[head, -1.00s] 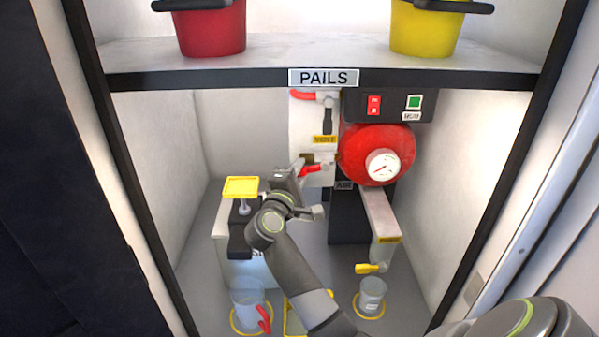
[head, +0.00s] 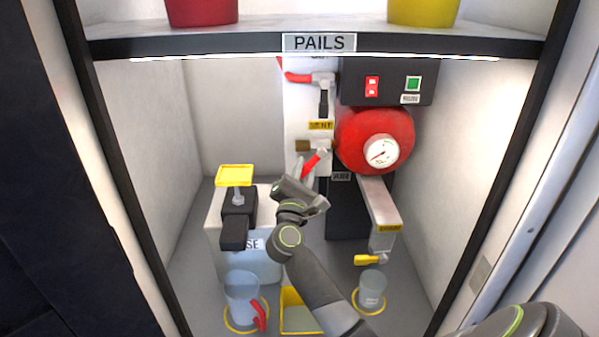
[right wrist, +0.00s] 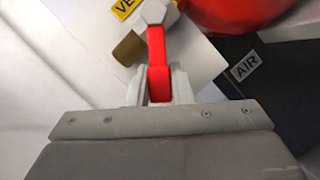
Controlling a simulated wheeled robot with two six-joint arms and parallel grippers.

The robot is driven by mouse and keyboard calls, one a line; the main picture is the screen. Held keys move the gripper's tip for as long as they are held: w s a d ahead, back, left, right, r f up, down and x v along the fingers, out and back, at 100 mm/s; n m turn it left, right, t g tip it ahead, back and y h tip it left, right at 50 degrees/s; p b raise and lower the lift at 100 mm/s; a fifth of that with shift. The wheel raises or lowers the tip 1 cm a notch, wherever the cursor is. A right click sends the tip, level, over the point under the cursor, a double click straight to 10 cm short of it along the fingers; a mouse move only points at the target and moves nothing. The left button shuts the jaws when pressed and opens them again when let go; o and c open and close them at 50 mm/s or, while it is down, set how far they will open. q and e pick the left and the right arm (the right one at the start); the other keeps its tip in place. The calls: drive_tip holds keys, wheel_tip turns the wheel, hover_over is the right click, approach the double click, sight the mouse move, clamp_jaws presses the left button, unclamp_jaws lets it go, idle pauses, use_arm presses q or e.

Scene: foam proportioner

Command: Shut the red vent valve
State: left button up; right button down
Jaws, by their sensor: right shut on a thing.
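The red vent valve handle (head: 313,165) sits under the yellow VENT label (head: 320,125), on a valve with a brass end, left of the red tank. It slants down and to the left from its pivot. My right gripper (head: 301,174) is shut on its lower end. In the right wrist view the red handle (right wrist: 157,62) runs down between the two pale fingertips (right wrist: 158,88), with the brass end beside it. My left gripper is not in view.
A second red handle (head: 298,76) is above. The red tank (head: 360,135) with a gauge is close on the right. A yellow-topped pump (head: 235,178) stands left. A jug (head: 242,295), yellow tray (head: 298,318) and cup (head: 371,288) are below. The PAILS shelf (head: 200,46) spans overhead.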

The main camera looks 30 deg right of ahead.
drive_tip(key=n, duration=0.1)
drive_tip(key=n+t, duration=0.1)
drive_tip(key=d+f+n+y, duration=0.1)
drive_tip(key=n, duration=0.1)
drive_tip(key=shift+s+d+t, duration=0.1)
drive_tip(key=shift+s+t, duration=0.3)
drive_tip(key=shift+s+d+f+n+t+y+p, duration=0.15)
drive_tip(key=shift+d+n+t+y+p, duration=0.25)
drive_tip(key=shift+n, duration=0.8)
drive_tip(key=shift+s+d+n+t+y+p, duration=0.35)
drive_tip(key=shift+n+t+y+p, duration=0.1)
drive_tip(key=shift+n, duration=0.75)
drive_tip(key=shift+s+d+f+n+t+y+p, duration=0.15)
drive_tip(key=shift+d+n+t+y+p, duration=0.25)
drive_tip(key=shift+n, duration=0.8)
drive_tip(key=c, duration=1.3)
unclamp_jaws()
drive_tip(key=shift+s, duration=0.1)
